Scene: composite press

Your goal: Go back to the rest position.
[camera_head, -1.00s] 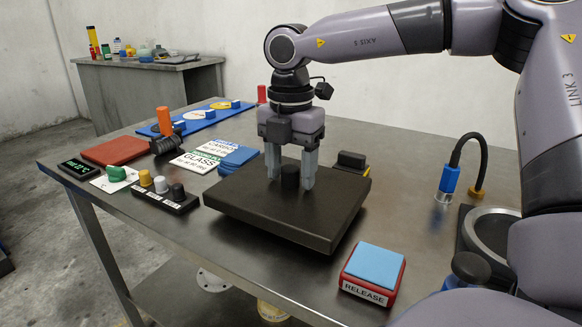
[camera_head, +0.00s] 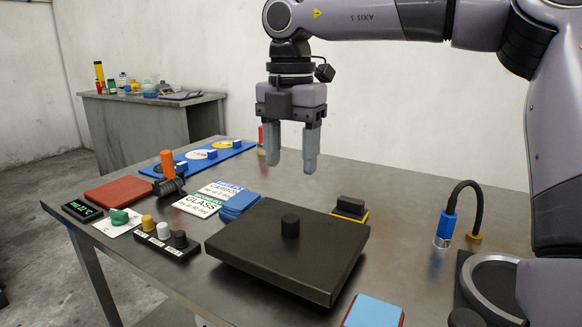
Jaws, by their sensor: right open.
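My right gripper (camera_head: 292,150) is open and empty. It hangs with its fingers pointing down, above and apart from the black knob (camera_head: 290,225) on the dark square plate (camera_head: 270,258). The plate lies flat on the metal table (camera_head: 420,215). My left gripper is not in view.
Left of the plate are a block of knobs (camera_head: 160,246), GLASS and CARBON cards (camera_head: 196,205), blue pads (camera_head: 240,204) and a red pad (camera_head: 122,189). A blue-capped hose (camera_head: 446,226) stands at right.

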